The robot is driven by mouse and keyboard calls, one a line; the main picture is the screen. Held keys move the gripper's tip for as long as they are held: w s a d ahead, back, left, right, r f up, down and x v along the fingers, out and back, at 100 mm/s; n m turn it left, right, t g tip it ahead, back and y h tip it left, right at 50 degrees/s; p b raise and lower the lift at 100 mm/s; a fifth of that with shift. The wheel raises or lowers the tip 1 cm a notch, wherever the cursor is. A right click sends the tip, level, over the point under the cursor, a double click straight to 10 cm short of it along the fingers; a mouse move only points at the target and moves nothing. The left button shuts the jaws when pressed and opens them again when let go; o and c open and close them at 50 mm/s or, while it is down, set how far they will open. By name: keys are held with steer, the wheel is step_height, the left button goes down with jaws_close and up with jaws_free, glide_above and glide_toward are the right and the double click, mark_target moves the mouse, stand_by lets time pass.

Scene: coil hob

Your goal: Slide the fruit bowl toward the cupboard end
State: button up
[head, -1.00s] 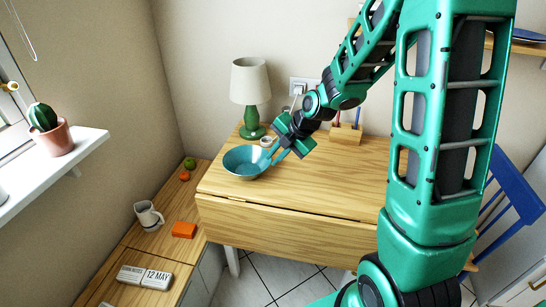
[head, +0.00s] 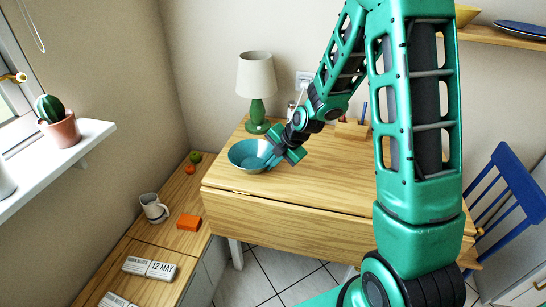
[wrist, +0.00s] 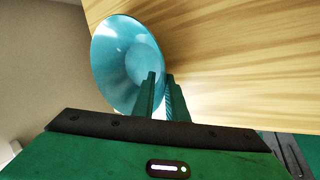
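The fruit bowl (head: 247,153) is blue and stands upright on the left part of the wooden table, near its left edge. It looks empty. My gripper (head: 270,162) is at the bowl's right rim. In the wrist view the bowl (wrist: 120,60) lies just beyond my fingers (wrist: 161,95). The two fingers are close together, one on each side of the rim, with the bowl's wall in the narrow gap between them. The fingertips partly hide the rim. I see no cupboard that I can clearly pick out as the end named.
A green lamp (head: 257,108) stands behind the bowl, with a small jar near it. A wooden pen holder (head: 352,130) is further right. The table's middle and front (head: 310,180) are clear. A low counter on the left holds a mug (head: 153,208) and an orange block (head: 189,222).

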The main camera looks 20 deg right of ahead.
steer(key=shift+x, duration=1.3)
jaws_close()
stand_by(0.5)
steer(key=shift+s, duration=0.15)
